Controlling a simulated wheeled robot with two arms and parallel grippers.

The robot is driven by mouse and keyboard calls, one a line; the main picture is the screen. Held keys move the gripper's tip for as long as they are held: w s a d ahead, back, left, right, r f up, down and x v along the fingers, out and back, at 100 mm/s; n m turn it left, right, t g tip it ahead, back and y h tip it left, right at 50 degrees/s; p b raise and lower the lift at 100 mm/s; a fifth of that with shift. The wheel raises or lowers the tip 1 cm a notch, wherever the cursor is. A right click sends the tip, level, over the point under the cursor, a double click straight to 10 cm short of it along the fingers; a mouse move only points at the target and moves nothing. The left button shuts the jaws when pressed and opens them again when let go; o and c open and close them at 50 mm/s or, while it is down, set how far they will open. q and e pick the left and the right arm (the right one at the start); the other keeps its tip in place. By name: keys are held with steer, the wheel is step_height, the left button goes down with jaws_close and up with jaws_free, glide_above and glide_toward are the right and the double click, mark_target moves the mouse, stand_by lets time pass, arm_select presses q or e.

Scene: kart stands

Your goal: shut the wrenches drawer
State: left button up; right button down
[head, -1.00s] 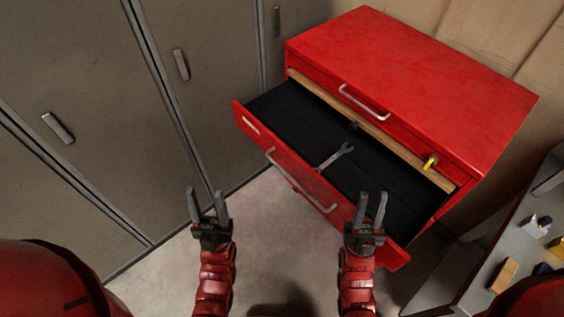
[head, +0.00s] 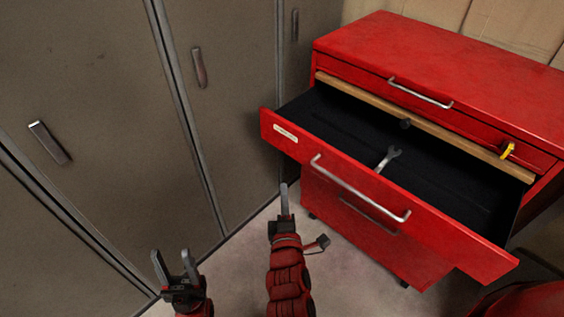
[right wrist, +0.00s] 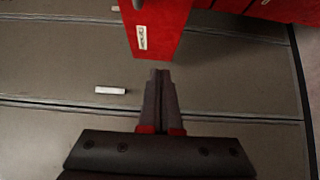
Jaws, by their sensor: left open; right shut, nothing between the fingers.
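The wrenches drawer (head: 290,151) stands pulled out from the red tool cabinet (head: 440,52), with a white label at the left of its red front and a silver bar handle (head: 358,190). A wrench (head: 387,159) lies on its black lining. The end of the drawer front also shows in the right wrist view (right wrist: 158,25), just beyond my right fingertips. My right gripper (head: 285,200) is shut and empty, pointing up, left of the handle and in front of the drawer. My left gripper (head: 174,265) is open and empty, low at the left, away from the drawer.
Grey lockers (head: 110,110) with small handles line the left side. A closed top drawer with its own handle (head: 420,93) and a yellow tag (head: 507,150) sits above the open one. A lower drawer is closed. Some pale floor is clear before the cabinet.

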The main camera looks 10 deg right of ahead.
steer(key=p, duration=0.2)
glide_toward(294, 148)
steer(key=w+a, duration=0.3)
steer(key=w, duration=0.1)
steer(key=shift+w+d+p, duration=0.35)
steer(key=shift+w+d, duration=0.45)
steer(key=shift+d, duration=0.3)
steer(key=shift+w+d+f, duration=0.1)
steer(key=shift+w+d, duration=0.3)
steer(key=shift+d, duration=0.05)
steer(key=shift+w+d, duration=0.25)
steer(key=shift+d, duration=0.1)
steer(key=w+d, duration=0.2)
steer(key=w+d+p, duration=0.1)
steer(key=w+d, duration=0.1)
steer(key=d, duration=0.1)
steer(key=w+d, duration=0.3)
steer(key=shift+w+d+r+p, duration=0.1)
steer(key=shift+d+r+p, duration=0.15)
steer(key=shift+p, duration=0.1)
steer(key=w+d, duration=0.4)
steer(key=d, duration=0.1)
steer(key=w+d, duration=0.3)
steer(key=shift+d+f+b, duration=0.1)
steer(key=shift+f+b, duration=0.15)
steer(key=shift+b, duration=0.05)
steer(key=shift+w+d, duration=0.1)
steer(key=shift+d, duration=0.05)
steer(key=shift+r, duration=0.35)
